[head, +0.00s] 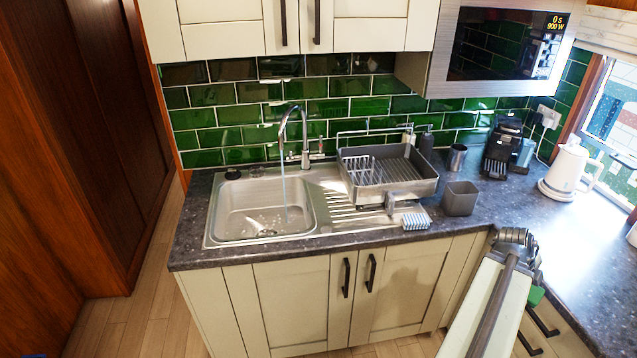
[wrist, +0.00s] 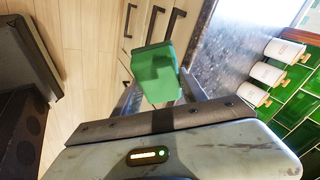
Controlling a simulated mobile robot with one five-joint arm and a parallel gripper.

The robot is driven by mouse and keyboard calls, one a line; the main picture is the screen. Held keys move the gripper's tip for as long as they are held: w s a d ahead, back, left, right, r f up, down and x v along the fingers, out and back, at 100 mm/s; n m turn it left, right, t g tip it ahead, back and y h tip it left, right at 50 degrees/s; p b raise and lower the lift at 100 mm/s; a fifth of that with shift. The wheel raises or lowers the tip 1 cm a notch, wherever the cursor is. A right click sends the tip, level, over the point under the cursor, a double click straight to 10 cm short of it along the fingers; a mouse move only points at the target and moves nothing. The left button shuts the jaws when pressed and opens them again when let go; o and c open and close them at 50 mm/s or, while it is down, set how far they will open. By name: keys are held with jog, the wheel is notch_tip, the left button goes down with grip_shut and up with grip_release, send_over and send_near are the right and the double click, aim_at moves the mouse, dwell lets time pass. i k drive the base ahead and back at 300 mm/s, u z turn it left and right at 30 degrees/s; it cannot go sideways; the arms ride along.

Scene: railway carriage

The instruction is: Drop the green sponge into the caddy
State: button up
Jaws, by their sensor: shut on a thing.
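The green sponge (wrist: 154,72) is a green block held between the two fingers of my gripper (wrist: 160,88) in the wrist view. In the head view a small part of the sponge (head: 536,296) shows beside my arm at the lower right, in front of the drawers. My arm hides the gripper's fingers there. A small dark grey open box (head: 461,198), which looks like the caddy, stands upright on the worktop right of the draining board. The sponge is apart from it, nearer to me and to the right. The box's inside is mostly hidden.
A grey dish rack (head: 390,178) stands on the draining board behind a striped sponge or brush (head: 415,220). The tap runs into the sink (head: 262,208). A coffee machine (head: 502,148), metal cup (head: 457,157) and white kettle (head: 569,170) stand behind. The right worktop (head: 570,250) is largely clear.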

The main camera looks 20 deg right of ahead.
aim_at(464, 210)
jog(key=u, duration=0.05)
jog(key=i, duration=0.95)
jog(key=z, duration=2.2)
